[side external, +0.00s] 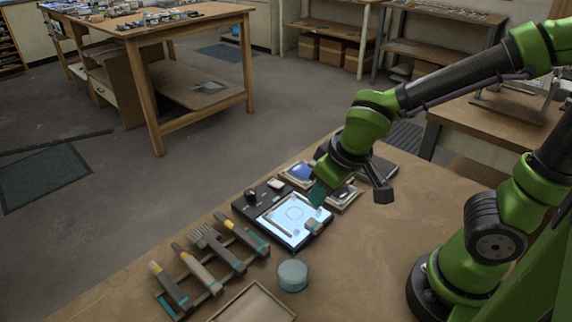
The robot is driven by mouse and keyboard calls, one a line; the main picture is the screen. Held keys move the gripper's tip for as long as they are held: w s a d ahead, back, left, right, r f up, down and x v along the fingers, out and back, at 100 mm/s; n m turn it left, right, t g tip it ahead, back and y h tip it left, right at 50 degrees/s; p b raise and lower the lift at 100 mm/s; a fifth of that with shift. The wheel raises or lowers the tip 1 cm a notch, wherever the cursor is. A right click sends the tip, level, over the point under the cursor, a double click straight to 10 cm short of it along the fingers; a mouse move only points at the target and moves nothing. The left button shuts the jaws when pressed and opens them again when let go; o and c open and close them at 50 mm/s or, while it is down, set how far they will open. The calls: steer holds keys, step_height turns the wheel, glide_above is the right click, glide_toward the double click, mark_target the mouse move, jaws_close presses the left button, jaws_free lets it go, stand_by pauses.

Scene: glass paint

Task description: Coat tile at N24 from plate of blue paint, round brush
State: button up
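A plate of blue paint (300,172) lies behind the lit panel (283,234), on the worktable. The panel glows pale blue and shows a faint round outline. A small tan and teal block (313,227) is at its right edge; I cannot tell what it is. Several brushes (198,270) with grey, tan and yellow parts lie on a rack at the left; which is the round brush is unclear. My gripper (320,190) hangs just above the panel's far right side, near the paint plates. Its fingertips are too small to read. No label N24 is legible.
A second plate (343,197) stands right of the blue one. A dark tray (256,200) holds small items left of the panel. A round teal-grey container (292,275) and a shallow wooden tray (252,305) are in front. The table's right part (370,260) is bare.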

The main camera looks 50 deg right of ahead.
mark_target(251, 240)
steer(key=w+a+f+t, duration=0.1)
steer(key=w+a+f, duration=0.1)
steer(key=a, duration=0.1)
steer(key=w+a+f, duration=0.2)
steer(key=a, duration=0.1)
steer(key=w+a+f+n+t, duration=0.1)
steer(key=w+a+f, duration=0.1)
steer(key=a, duration=0.2)
steer(key=shift+w+f+t+y, duration=0.2)
steer(key=shift+f+t+y, duration=0.1)
steer(key=shift+f, duration=0.1)
steer(key=shift+a, duration=0.15)
steer(key=shift+w+f+m, duration=0.25)
steer(key=shift+m, duration=0.15)
steer(key=shift+s+x, duration=0.15)
steer(key=shift+x, duration=1.7)
steer(key=shift+s+x, duration=0.15)
steer(key=shift+x, duration=1.75)
steer(key=shift+f, duration=0.15)
jaws_close()
